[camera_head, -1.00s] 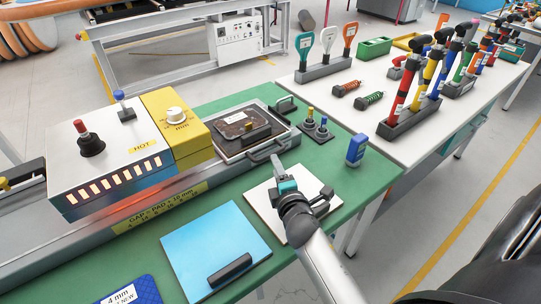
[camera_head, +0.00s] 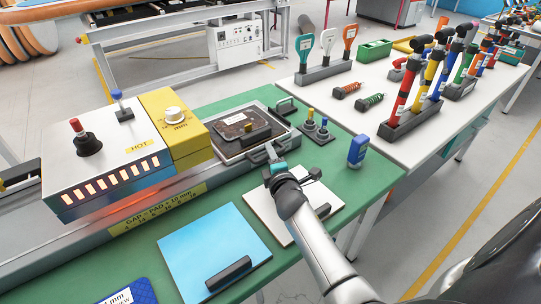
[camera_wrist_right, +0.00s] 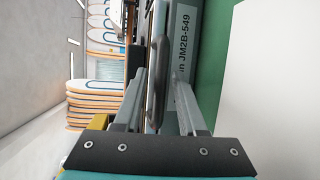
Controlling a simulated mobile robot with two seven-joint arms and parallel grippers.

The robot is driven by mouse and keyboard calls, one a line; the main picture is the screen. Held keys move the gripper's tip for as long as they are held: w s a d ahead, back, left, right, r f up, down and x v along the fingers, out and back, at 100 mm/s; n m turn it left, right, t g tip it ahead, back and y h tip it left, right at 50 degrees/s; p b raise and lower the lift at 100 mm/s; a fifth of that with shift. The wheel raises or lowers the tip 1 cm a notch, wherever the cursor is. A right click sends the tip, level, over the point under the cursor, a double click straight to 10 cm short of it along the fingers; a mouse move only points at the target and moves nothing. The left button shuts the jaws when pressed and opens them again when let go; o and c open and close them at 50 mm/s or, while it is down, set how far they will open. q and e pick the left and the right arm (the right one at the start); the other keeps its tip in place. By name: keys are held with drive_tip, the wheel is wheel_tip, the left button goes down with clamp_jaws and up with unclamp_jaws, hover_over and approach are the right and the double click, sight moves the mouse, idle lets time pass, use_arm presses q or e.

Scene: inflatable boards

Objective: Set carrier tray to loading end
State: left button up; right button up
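The carrier tray (camera_head: 229,160) is a grey metal frame on the rail, right of the yellow block. It carries a dark pad with a black grip. Its front handle faces my right gripper (camera_head: 271,154). In the right wrist view the tray's handle bar (camera_wrist_right: 158,60) runs between the two fingers of my right gripper (camera_wrist_right: 163,78). The fingers stand apart, with a visible gap between the bar and the right finger. The left finger is close to the bar; I cannot tell if it touches. My left gripper is out of view.
A heater box (camera_head: 105,150) with glowing slots and a yellow dial block (camera_head: 172,125) stand over the rail. A white board (camera_head: 300,222) lies under my right arm and a blue board (camera_head: 205,250) lies left of it. A blue bottle (camera_head: 357,151) stands on the right.

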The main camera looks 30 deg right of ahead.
clamp_jaws()
idle(1.2)
